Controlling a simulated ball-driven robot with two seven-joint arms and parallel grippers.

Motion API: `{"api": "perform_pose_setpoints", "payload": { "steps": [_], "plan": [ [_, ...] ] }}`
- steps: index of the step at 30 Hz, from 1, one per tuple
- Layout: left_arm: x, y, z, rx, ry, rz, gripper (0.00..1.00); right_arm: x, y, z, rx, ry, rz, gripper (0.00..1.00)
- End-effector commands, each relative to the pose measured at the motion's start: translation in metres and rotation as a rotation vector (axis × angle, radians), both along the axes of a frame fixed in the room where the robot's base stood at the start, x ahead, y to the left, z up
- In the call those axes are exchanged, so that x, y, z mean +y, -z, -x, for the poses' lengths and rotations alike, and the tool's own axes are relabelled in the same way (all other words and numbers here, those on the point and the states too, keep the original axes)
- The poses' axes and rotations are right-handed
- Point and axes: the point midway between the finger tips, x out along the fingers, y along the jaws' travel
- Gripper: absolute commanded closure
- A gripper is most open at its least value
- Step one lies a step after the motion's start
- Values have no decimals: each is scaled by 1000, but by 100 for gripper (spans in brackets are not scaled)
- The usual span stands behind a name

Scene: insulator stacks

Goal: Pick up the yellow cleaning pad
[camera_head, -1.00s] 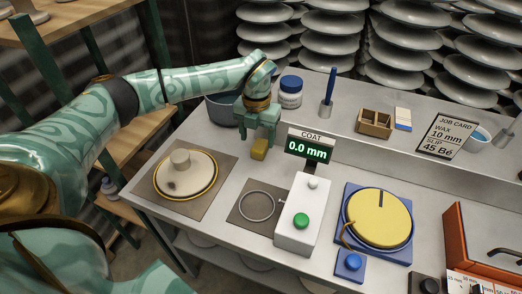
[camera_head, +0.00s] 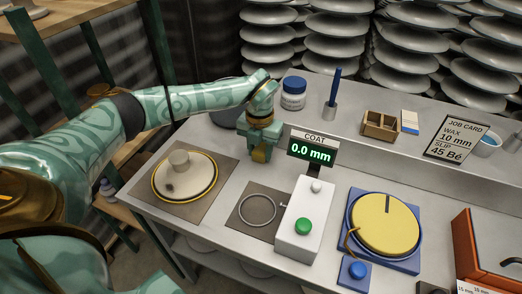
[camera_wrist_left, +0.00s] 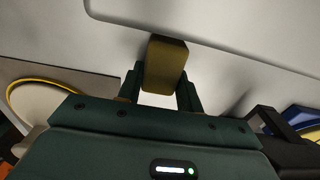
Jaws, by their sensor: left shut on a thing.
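The yellow cleaning pad (camera_head: 261,153) is a small block between the fingers of my left gripper (camera_head: 260,150) in the head view. The gripper points down over the worktop, behind the ring mat and right of the pale disc. In the left wrist view the pad (camera_wrist_left: 166,65) sits between the two dark green fingertips (camera_wrist_left: 162,90), and the gripper is shut on it. The gripper hides part of the pad in the head view. I cannot tell whether the pad still touches the worktop. My right gripper is not in view.
A pale disc with a knob (camera_head: 185,178) lies left of the gripper. The coat display (camera_head: 312,149) stands close to its right, above a white box with a green button (camera_head: 304,226). A dark pot (camera_head: 224,115) and a blue-lidded jar (camera_head: 293,93) stand behind.

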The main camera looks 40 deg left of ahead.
Motion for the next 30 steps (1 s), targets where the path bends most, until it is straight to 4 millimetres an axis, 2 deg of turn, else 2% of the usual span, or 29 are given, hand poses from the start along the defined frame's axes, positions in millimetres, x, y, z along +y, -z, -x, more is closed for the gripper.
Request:
{"api": "perform_pose_setpoints", "payload": {
  "steps": [5,10,17,21,24,30],
  "plan": [
    [0,-11,0,-2,0,0,86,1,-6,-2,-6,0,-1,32],
    [0,-42,2,-6,1,-1,86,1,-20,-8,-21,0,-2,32],
    [-14,-102,51,-7,3,-1,86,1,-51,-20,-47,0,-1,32],
    [-25,-114,89,-2,4,0,86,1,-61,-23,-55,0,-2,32],
    [-32,-121,109,-1,3,0,86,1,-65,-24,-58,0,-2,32],
    [-38,-129,131,-1,1,0,86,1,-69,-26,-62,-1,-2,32]
  ]
}}
